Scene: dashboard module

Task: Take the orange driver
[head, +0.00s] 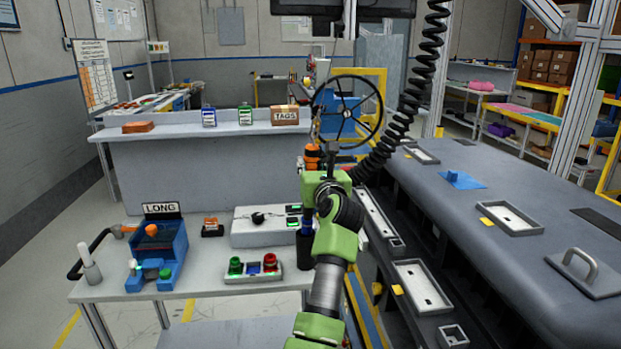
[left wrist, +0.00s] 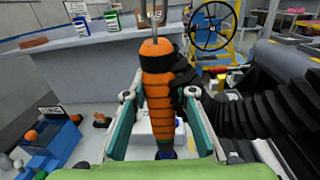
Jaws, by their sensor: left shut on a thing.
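The orange driver (head: 312,156) is upright, with an orange and black ribbed body. It also shows large in the left wrist view (left wrist: 157,88), with a metal loop at its top. My left gripper (head: 318,178) is shut on the driver; in the left wrist view its two fingers (left wrist: 160,108) stand on either side of the body. The driver's lower end is partly hidden by my gripper and arm. My right gripper is in neither view.
A black coiled hose (head: 413,85) hangs close beside the driver on the right. A steering wheel (head: 347,108) stands behind. A light table (head: 190,285) with a blue fixture (head: 158,255) and a button box (head: 254,268) is left; a dark dashboard module (head: 450,200) is right.

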